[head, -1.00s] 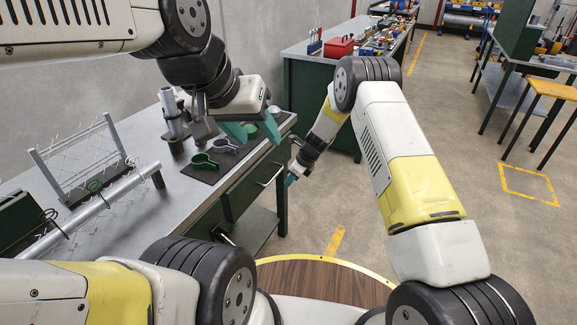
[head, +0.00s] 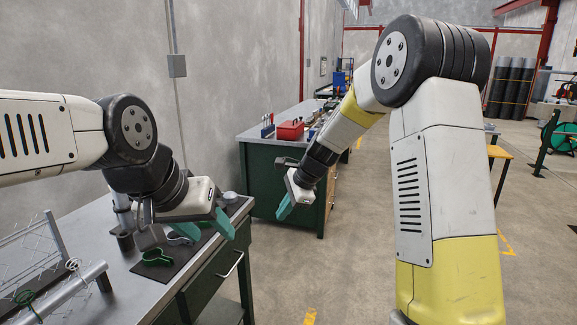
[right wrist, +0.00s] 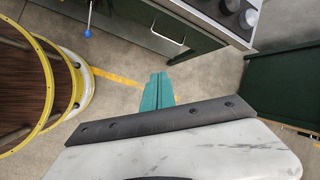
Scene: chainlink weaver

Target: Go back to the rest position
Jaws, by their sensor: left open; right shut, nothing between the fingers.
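My left gripper (head: 207,222) is at the left in the head view, over the right end of the grey workbench. Its teal fingers are apart, with nothing seen between them. My right gripper (head: 284,207) is raised in the free space right of the workbench, before the green cabinet. In the right wrist view its teal fingers (right wrist: 158,90) lie together over bare floor, with nothing between them.
The workbench (head: 90,228) bears a wire mesh on a frame (head: 35,255), a green clamp (head: 157,257) and a grey clamp (head: 178,238) on a dark mat. A green cabinet (head: 268,180) with a red toolbox (head: 290,130) stands behind.

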